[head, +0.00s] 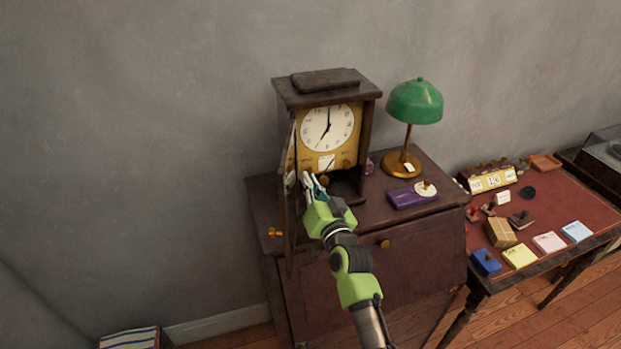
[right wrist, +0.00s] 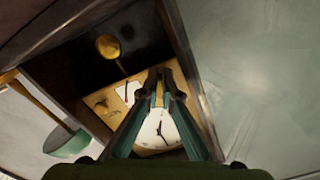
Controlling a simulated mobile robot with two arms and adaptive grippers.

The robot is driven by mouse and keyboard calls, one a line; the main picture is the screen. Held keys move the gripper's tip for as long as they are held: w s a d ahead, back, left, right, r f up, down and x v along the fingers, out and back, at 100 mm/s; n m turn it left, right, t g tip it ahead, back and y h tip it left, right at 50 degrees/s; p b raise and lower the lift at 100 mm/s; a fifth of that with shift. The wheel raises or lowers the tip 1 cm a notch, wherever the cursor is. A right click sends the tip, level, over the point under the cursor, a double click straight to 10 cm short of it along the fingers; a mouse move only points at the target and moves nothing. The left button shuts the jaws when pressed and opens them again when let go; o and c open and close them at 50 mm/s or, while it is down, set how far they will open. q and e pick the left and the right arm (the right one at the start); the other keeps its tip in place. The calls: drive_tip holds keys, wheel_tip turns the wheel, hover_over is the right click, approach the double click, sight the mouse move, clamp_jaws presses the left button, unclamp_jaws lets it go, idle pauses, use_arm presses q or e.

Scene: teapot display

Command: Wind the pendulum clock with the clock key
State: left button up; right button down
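The pendulum clock (head: 328,128) stands upright on a dark cabinet, with its glass door (head: 291,190) swung open to the left. Its white dial also shows in the right wrist view (right wrist: 158,131), with the brass pendulum bob (right wrist: 108,46). A small winged brass piece, which looks like the clock key (head: 275,232), lies at the cabinet's left front corner. My right gripper (head: 311,182) is in front of the open clock, beside the door and apart from the key. Its fingertips are close together; I see nothing held, but cannot tell whether they meet. My left gripper is out of view.
The cabinet top (head: 262,205) also holds a green lamp (head: 414,102) and a purple box (head: 411,196) right of the clock. A desk (head: 560,205) with stamps, pads and a small parcel (head: 500,232) stands farther right. The wall is close behind.

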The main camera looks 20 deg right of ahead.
drive_tip(key=shift+r+m, duration=0.25)
drive_tip(key=shift+m, duration=0.25)
drive_tip(key=c, duration=2.3)
unclamp_jaws()
drive_tip(key=shift+f, duration=0.15)
